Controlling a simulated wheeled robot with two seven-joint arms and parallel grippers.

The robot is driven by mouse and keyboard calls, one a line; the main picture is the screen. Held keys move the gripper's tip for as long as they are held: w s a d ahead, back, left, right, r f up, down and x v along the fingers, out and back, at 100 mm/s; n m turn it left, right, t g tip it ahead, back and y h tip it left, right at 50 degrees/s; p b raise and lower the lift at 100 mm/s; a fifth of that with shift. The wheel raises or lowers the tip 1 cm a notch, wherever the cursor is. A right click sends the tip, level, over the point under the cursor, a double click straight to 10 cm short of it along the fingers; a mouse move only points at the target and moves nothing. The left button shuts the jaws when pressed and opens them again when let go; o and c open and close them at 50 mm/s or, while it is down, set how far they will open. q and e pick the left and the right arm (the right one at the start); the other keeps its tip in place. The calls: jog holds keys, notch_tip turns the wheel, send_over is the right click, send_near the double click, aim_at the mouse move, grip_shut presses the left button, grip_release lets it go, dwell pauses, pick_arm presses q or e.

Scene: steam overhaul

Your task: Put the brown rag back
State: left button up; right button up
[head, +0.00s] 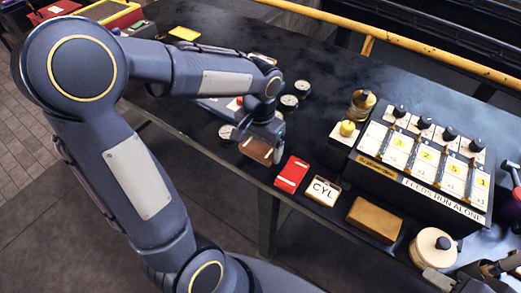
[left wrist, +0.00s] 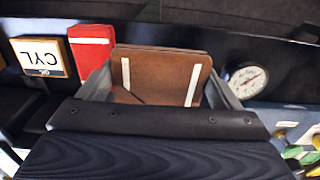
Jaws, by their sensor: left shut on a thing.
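The brown rag (head: 256,151) is a flat, folded brown piece with pale stripes. In the left wrist view the rag (left wrist: 160,72) stands between the two grey fingers. My left gripper (head: 265,138) is shut on it at the table's front edge, left of a red box. Whether the rag touches the table cannot be told. Grey and purple parts at the lower right of the head view may belong to my right gripper; its jaws cannot be made out.
Along the front edge lie the red box (head: 292,174), a CYL card (head: 323,190), a brown block (head: 375,218) and a round pale tin (head: 432,247). Round gauges (head: 289,103) stand behind my gripper. A labelled switch box (head: 420,165) fills the right. The table's back middle is clear.

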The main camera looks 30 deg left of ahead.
aim_at(260, 145)
pick_arm(q)
jog(key=shift+w+a+f, duration=0.25)
jog(key=shift+w+f, duration=0.25)
jog(key=shift+f, duration=0.15)
jog(key=shift+w+a+f, duration=0.2)
jog(key=shift+w+f, duration=0.25)
jog(key=shift+f, duration=0.15)
jog(key=shift+w+a+f, duration=0.1)
jog(key=shift+f, duration=1.65)
jog(key=shift+f, duration=0.2)
jog(key=o, duration=0.8)
jog(key=shift+c, duration=0.2)
notch_tip(260, 145, up, 12)
jog(key=shift+r+p, duration=0.15)
jog(key=shift+p, duration=0.15)
jog(key=s+d+n+t+h, duration=0.2)
jog(key=s+d+t+h, duration=0.1)
jog(key=s, duration=1.3)
jog(key=d+t, duration=0.1)
jog(key=t, duration=0.1)
jog(key=shift+s+r+n+t+h, duration=0.3)
jog(key=shift+s+r+n+h, duration=0.05)
jog(key=shift+s+n+h, duration=0.05)
